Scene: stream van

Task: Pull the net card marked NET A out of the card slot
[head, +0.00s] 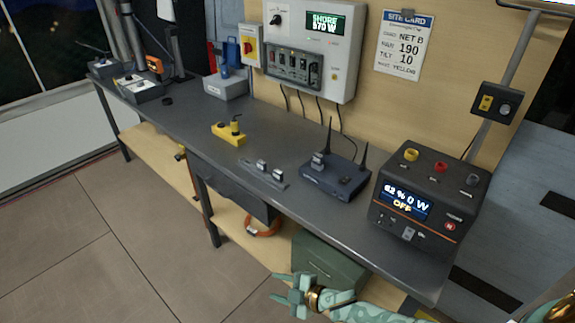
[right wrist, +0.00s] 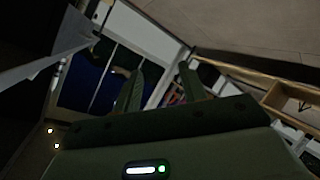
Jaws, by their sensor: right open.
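A dark blue router (head: 335,178) with two upright antennas stands on the bench. A small grey card (head: 317,161) stands upright at its left side, apparently in a slot. Its marking is too small to read. Several similar grey cards (head: 263,167) stand in a low holder (head: 264,177) left of the router; their markings are unreadable too. My right gripper (head: 281,287) is open and empty, in front of the bench and well away from the router. Its fingers also show in the right wrist view (right wrist: 162,84), with nothing between them. My left gripper is not in view.
A black power unit (head: 425,207) reading OFF stands right of the router. A yellow block (head: 228,134) sits left of the card holder. A green box (head: 328,262) lies under the bench (head: 190,125). The bench front is clear.

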